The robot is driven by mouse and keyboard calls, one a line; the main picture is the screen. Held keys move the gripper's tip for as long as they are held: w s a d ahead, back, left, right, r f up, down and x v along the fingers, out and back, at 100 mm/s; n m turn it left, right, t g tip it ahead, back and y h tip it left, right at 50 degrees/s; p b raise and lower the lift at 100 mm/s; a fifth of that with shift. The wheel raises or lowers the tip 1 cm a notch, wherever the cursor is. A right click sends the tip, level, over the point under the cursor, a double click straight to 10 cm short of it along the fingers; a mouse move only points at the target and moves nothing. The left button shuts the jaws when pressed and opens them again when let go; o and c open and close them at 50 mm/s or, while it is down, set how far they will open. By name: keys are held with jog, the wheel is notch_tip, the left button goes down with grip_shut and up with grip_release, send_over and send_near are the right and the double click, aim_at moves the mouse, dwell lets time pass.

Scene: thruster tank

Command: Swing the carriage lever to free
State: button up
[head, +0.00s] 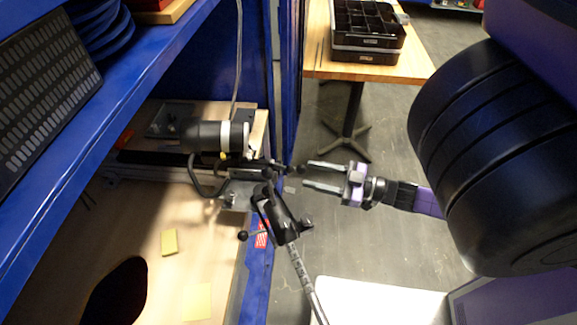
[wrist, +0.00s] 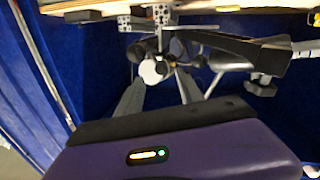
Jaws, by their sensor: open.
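My gripper (head: 309,175) is open in the head view, its two pale fingers pointing left. A short dark bar with a round black knob (head: 296,171), which looks like the carriage lever, ends just in front of the fingertips. I cannot tell whether they touch. The lever sits on the carriage fittings (head: 245,172) below a black and silver motor (head: 215,135). In the wrist view my gripper (wrist: 160,78) has its fingers apart, with a pale round end (wrist: 153,71) and dark fittings between or beyond them. The lever's exact setting is unclear.
A black clamp (head: 283,218) with a pole and a second knob (head: 243,236) stands just below and left of my gripper. Blue shelf framing (head: 150,75) overhangs the left. A wooden table (head: 385,72) with a black compartment tray (head: 368,28) is behind.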

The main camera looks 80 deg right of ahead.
aim_at(288, 170)
jog(key=w, duration=0.2)
jog(key=w+p, duration=0.1)
jog(key=w, duration=0.2)
jog(key=w+d, duration=0.1)
jog(key=w, duration=0.1)
jog(key=shift+w, duration=0.25)
jog(key=shift+c, duration=0.2)
grip_shut()
jog(key=shift+a, duration=0.1)
jog(key=shift+w+a, duration=0.15)
jog(key=shift+a, duration=0.05)
dwell(0.7)
